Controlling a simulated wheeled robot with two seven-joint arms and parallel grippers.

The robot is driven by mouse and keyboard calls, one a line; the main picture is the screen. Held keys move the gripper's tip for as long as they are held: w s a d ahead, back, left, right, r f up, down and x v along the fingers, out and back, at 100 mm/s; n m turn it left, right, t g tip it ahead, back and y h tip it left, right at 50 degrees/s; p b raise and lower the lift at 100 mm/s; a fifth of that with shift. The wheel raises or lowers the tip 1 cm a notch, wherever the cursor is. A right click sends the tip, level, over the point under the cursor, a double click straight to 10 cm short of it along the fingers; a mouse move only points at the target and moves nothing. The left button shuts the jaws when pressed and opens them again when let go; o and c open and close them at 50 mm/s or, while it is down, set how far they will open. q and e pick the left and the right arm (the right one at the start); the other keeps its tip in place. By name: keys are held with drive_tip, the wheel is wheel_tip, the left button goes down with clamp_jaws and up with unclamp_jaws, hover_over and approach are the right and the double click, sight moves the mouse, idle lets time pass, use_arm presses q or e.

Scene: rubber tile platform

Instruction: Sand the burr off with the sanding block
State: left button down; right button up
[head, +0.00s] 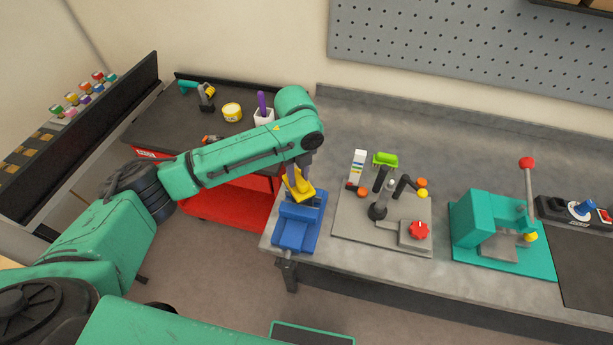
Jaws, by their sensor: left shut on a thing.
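My left gripper (299,183) comes down from the bent green arm and is shut on a yellow block (304,192), which looks like the sanding block. The block is tilted and sits at the back end of the blue vise (296,230) on the bench's left front corner. Whether the block touches anything there, I cannot tell. The burr and any workpiece in the vise are too small or hidden behind the block and gripper. My right gripper is not in view.
Right of the vise, a grey plate (352,236) carries a black fixture (378,211) and a red knob (419,230). Farther right stands a teal press (480,222) with a red-topped lever. A red cart (232,207) with tools stands left. The bench's back strip is clear.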

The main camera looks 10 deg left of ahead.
use_arm(q)
drive_tip(key=shift+a, duration=0.8)
wheel_tip(320, 180, up, 7)
drive_tip(key=shift+f, duration=0.1)
